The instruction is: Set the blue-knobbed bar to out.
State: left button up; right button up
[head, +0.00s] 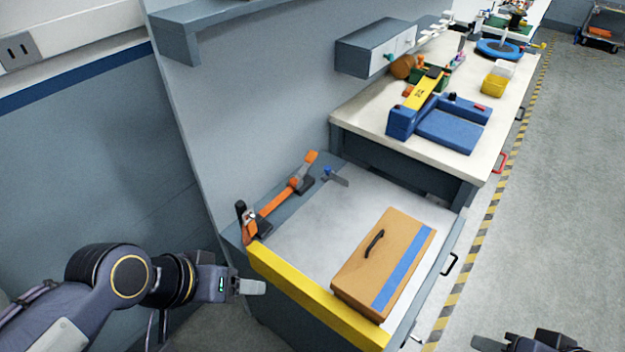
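A small blue knob (328,171) sits on a short grey bar (339,180) at the far left corner of the grey worktop. The bar points right and slightly toward me; its mounting is too small to make out. My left gripper (252,287) is in front of the worktop's yellow front edge, well short of the bar and touching nothing I can see. Its fingers are seen from the side, so their opening is unclear. Part of my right arm's end (525,344) shows at the bottom right, cut off by the picture edge, far from the bar.
An orange arm on dark mounts (272,203) runs along the worktop's left side. A brown box (372,262) with a black handle and blue stripe lies on the right. A yellow edge (310,298) borders the front. The worktop's middle is clear. A blue-and-yellow device (447,131) stands behind.

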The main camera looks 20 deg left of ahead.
aim_at(329, 174)
jog(key=i+j+z, duration=0.1)
jog(key=j+z, duration=0.2)
jog(key=z, duration=0.15)
jog(key=j+z, duration=0.7)
jog(key=z, duration=0.15)
